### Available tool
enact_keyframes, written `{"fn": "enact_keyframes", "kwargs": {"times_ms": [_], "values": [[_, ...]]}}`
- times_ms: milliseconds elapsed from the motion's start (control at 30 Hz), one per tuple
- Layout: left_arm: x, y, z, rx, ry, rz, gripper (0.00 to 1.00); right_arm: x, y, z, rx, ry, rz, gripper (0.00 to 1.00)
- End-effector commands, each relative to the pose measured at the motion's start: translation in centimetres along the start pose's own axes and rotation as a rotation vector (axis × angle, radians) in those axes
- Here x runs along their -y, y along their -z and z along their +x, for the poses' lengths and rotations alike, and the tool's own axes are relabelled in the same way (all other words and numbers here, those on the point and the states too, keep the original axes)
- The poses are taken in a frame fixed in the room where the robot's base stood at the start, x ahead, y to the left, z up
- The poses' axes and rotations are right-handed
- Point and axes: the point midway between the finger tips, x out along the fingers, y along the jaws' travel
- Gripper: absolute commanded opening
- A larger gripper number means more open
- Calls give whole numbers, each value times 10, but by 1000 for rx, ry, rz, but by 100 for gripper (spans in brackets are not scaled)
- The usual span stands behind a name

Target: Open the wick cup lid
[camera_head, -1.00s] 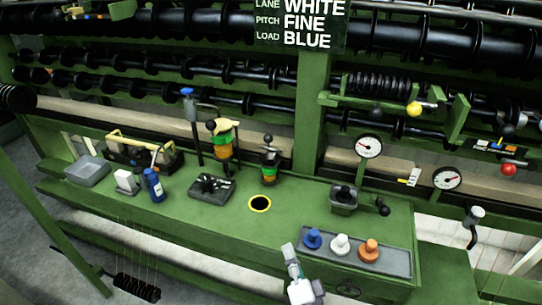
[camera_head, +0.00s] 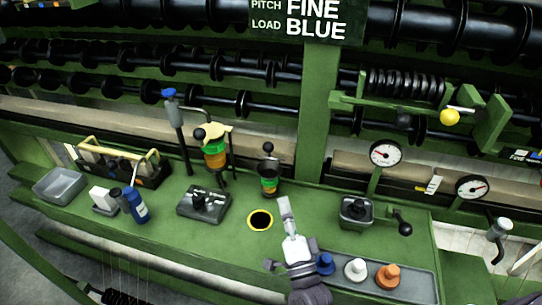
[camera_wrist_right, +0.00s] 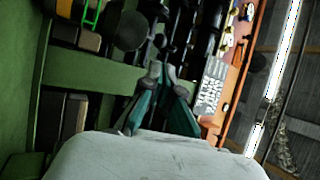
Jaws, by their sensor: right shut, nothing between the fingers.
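A small cup with green and orange bands (camera_head: 268,179) stands at the back of the green bench, a dark top and ball knob above it. A grey box with a dark knobbed top (camera_head: 356,212) and a side crank stands to the right. I cannot tell for certain which is the wick cup; neither top looks raised. My right gripper (camera_head: 286,205) is shut and empty over the bench, in front of and right of the banded cup, left of the grey box. In the right wrist view its fingers (camera_wrist_right: 167,85) are together, touching nothing visible. My left gripper is out of view.
A yellow-ringed hole (camera_head: 260,220) is left of my right gripper. A tray (camera_head: 418,289) with blue, white and orange knobs lies at front right. A dark knobbed block (camera_head: 203,204), blue bottle (camera_head: 137,207) and grey bin (camera_head: 60,184) are left. Gauges (camera_head: 385,153) stand right.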

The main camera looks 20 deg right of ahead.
Motion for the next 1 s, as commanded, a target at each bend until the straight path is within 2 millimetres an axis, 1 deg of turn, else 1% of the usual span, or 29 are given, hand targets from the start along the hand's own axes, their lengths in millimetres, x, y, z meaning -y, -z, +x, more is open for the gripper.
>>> {"fn": "enact_keyframes", "kwargs": {"times_ms": [33,100,233,367,500,600,667,1000], "values": [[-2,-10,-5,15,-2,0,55,3,1,12,-3,4,1,0],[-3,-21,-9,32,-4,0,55,4,1,27,-2,4,0,0],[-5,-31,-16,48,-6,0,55,4,1,56,-2,4,0,0],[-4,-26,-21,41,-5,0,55,3,1,82,-1,3,1,0],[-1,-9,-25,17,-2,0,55,2,1,104,-1,1,-1,0],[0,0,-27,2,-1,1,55,1,1,113,0,0,-1,0],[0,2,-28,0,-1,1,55,1,0,117,0,0,-1,0],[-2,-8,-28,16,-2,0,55,0,0,120,0,0,-1,0]]}}
